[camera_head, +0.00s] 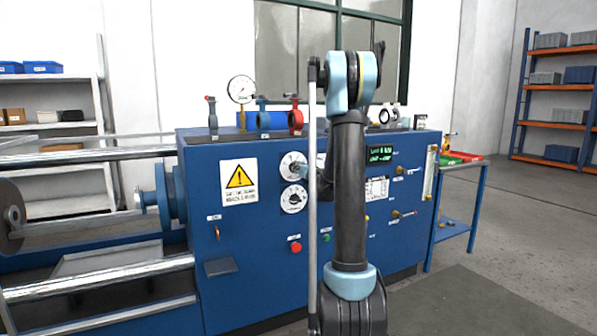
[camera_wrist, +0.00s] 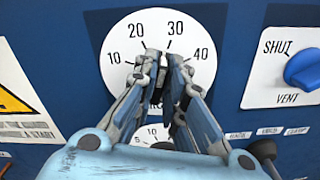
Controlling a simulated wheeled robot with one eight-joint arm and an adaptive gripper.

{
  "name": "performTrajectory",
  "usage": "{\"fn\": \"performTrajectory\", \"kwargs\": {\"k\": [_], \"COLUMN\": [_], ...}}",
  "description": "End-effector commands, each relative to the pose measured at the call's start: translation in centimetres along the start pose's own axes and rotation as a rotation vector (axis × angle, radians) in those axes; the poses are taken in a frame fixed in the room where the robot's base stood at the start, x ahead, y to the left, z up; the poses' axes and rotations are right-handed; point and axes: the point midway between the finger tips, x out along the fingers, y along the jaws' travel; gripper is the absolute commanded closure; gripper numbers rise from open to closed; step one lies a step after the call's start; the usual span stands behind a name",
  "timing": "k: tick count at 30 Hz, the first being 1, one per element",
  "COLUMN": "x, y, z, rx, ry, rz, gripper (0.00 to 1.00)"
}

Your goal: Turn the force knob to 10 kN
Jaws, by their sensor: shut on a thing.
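The force dial (camera_wrist: 115,45) is a white disc marked 10, 20, 30 and 40, on the blue panel. It also shows in the head view as the upper of two white dials (camera_head: 288,158). My gripper (camera_wrist: 164,62) is in front of its centre, shut on the force knob, which the fingers almost wholly hide. The fingertips lie between the 20 and 30 marks; I cannot tell the knob's pointer setting. In the head view my gripper (camera_head: 302,169) reaches the dial from the right, partly hidden by my arm.
A second dial (camera_head: 294,199) sits just below. A blue SHUT/VENT knob (camera_wrist: 304,70) is to the right. A lit green display (camera_head: 380,155), a red button (camera_head: 295,247) and a yellow warning sign (camera_head: 239,182) are on the panel. Open floor (camera_head: 470,300) lies at right.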

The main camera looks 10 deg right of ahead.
Motion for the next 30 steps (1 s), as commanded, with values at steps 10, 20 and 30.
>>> {"fn": "performTrajectory", "kwargs": {"k": [10,20,30], "x": [-0.08,-0.11,-0.14], "y": [0.11,0.37,0.61], "z": [-0.03,-0.17,-0.41], "rx": [-0.293,-0.608,-0.931], "ry": [0.0,0.001,0.001], "rz": [-0.004,-0.004,-0.003], "gripper": [1.0,1.0,1.0]}}
